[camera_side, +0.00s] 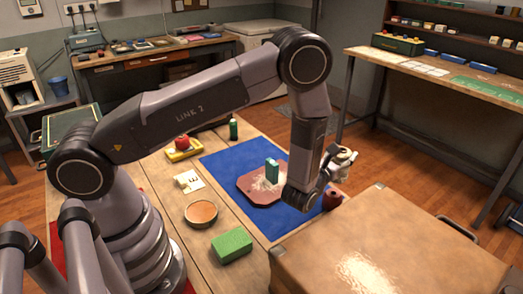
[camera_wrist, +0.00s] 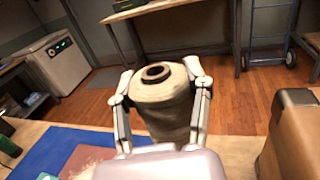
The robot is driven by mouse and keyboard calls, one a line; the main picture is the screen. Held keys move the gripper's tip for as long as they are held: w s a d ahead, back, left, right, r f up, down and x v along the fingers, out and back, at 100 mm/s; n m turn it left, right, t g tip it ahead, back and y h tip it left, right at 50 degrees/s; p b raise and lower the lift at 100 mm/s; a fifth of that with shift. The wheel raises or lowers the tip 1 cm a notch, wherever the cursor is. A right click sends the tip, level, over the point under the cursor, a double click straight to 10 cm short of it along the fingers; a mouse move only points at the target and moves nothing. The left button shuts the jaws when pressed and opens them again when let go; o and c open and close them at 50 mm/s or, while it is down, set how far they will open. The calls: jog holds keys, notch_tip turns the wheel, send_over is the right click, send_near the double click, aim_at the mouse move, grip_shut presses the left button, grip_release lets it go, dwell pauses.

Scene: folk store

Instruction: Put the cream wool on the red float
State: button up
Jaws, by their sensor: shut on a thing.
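The cream wool (camera_wrist: 168,112) is a thick cream cone with a dark brown core at its top. It shows large in the wrist view between the two fingers of my gripper (camera_wrist: 160,98), which is shut on it. In the side view my gripper (camera_side: 340,165) is up to the right of the blue mat, and the wool is hard to make out there. A reddish flat eight-sided board (camera_side: 250,190) lies on the mat, with a green block (camera_side: 272,171) upright on it. A small red round thing (camera_side: 183,142) sits on a yellow holder. I cannot tell which is the float.
A large tan case (camera_side: 390,245) stands at the front right, close to my gripper. A dark red thing (camera_side: 332,200) is by its far corner. The blue mat (camera_side: 222,160) has bare room. A green sponge-like block (camera_side: 232,245) and round dish (camera_side: 201,213) stand left of it.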

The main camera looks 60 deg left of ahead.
aim_at(343, 176)
jog(key=shift+f, duration=2.2)
jog(key=o, duration=0.9)
jog(key=shift+f, duration=0.15)
jog(key=shift+o, duration=0.2)
